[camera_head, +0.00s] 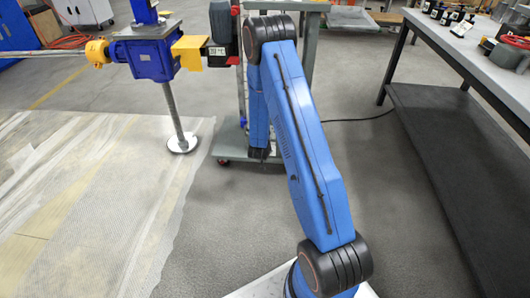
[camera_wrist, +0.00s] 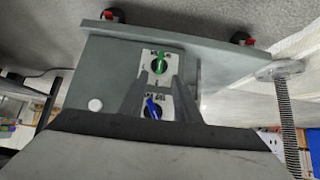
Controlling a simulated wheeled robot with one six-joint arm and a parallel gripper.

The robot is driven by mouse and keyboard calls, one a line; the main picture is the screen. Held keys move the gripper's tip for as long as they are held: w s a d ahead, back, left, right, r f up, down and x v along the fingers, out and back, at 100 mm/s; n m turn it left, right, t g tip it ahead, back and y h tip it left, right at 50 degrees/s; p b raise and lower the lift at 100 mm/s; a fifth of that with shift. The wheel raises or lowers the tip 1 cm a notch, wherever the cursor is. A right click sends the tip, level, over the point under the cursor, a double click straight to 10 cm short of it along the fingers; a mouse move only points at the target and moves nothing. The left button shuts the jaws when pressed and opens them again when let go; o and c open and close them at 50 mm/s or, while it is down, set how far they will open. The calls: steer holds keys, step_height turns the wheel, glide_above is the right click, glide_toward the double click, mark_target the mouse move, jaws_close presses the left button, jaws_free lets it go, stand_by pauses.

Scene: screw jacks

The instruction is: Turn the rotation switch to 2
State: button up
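In the wrist view, a grey panel carries two rotary switches on pale plates. One has a green knob (camera_wrist: 159,63) and the other a blue knob (camera_wrist: 152,108). The markings around them are too small to read, so I cannot tell which is at 2. My gripper (camera_wrist: 157,84) reaches towards the panel with its two dark fingers apart, one on each side of the blue knob's plate. I see nothing between the fingers but the switches behind. I cannot tell whether they touch a knob. In the head view my arm hides the switches.
A blue screw jack (camera_head: 146,58) with yellow covers stands at left on a metal post. A grey wheeled cart (camera_head: 232,148) stands behind my arm. A workbench (camera_head: 478,68) with small dark items is at right. The floor between cart and bench is clear except for a black cable.

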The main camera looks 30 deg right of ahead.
steer(key=v, duration=0.6)
steer(key=shift+r, duration=0.15)
stand_by(0.3)
steer(key=s+a+r+n+y, duration=0.1)
steer(key=s+a+r+y, duration=0.2)
steer(key=r, duration=0.6)
steer(key=s+a+r+n, duration=0.1)
steer(key=s+a+r, duration=0.2)
steer(key=a+r, duration=0.45)
steer(key=s+a+r+n+y, duration=0.15)
steer(key=s+r, duration=0.25)
steer(key=r, duration=0.7)
steer(key=s+a+r+n+g, duration=0.1)
steer(key=s+r, duration=0.3)
steer(key=s, duration=0.7)
steer(key=s+a+r+n, duration=0.1)
steer(key=s+r, duration=0.4)
steer(key=s, duration=0.5)
steer(key=s+a+r+n+g, duration=0.1)
steer(key=s+r, duration=0.3)
steer(key=s, duration=0.7)
steer(key=shift+s+r+g+y, duration=0.3)
steer(key=shift+y, duration=0.05)
steer(key=shift+a, duration=0.15)
